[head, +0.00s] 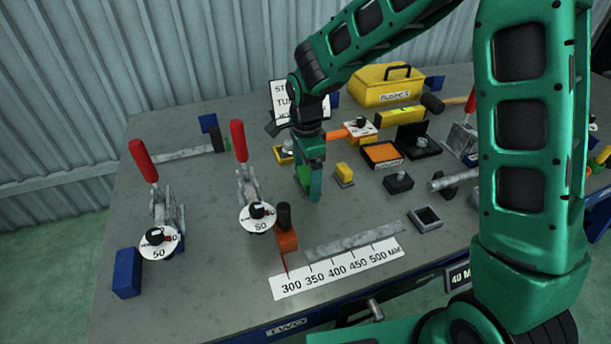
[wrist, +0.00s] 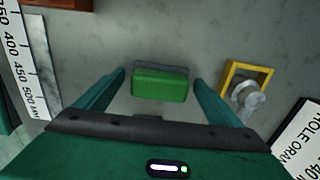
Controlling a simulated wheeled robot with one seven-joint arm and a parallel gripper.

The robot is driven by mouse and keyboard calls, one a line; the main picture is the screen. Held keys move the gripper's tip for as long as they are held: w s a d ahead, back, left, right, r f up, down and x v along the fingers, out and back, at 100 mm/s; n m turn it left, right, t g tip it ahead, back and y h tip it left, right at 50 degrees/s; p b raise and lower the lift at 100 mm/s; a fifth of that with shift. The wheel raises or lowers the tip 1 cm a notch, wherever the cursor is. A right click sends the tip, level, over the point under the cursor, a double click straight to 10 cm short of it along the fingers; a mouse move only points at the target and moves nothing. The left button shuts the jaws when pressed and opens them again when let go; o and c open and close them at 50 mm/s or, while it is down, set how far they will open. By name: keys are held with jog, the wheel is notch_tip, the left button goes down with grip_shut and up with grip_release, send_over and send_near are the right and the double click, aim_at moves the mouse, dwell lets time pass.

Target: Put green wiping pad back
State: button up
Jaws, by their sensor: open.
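The green wiping pad (wrist: 160,85) is a small bright green block with a dark grey strip along its far edge in the wrist view. It lies between the two fingers of my gripper (wrist: 160,78), with a gap visible on each side. My gripper is open and points down at the table. In the head view my gripper (head: 309,188) is low over the middle of the table, and the pad (head: 304,177) shows partly between its fingers. Whether the pad rests on the table or in a holder is hard to tell.
A yellow square frame with a grey part (wrist: 247,80) stands close right in the wrist view. In the head view a yellow block (head: 344,173) is close right, an orange block (head: 287,239) is in front, and red-handled clamps (head: 241,165) stand left. A ruler (head: 337,269) lies along the front.

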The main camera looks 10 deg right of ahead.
aim_at(306, 173)
notch_tip(306, 173, up, 12)
dwell(0.5)
jog(key=shift+r, duration=0.1)
jog(key=s+d+r+n, duration=0.15)
jog(key=s+d, duration=0.25)
jog(key=d, duration=0.4)
jog(key=s+d+r+n+h, duration=0.15)
jog(key=s+d, duration=0.25)
jog(key=d, duration=0.4)
jog(key=s+d+r+n, duration=0.1)
jog(key=s+d+n, duration=0.1)
jog(key=s+d, duration=0.35)
jog(key=s+d+f+n+y, duration=0.1)
jog(key=s+d+n, duration=0.1)
jog(key=s+d, duration=0.3)
jog(key=s+d+f+n, duration=0.2)
jog(key=s+d, duration=0.3)
jog(key=s, duration=0.6)
jog(key=shift+s+d+y, duration=0.2)
jog(key=shift+s+y, duration=0.05)
jog(key=shift+y, duration=0.1)
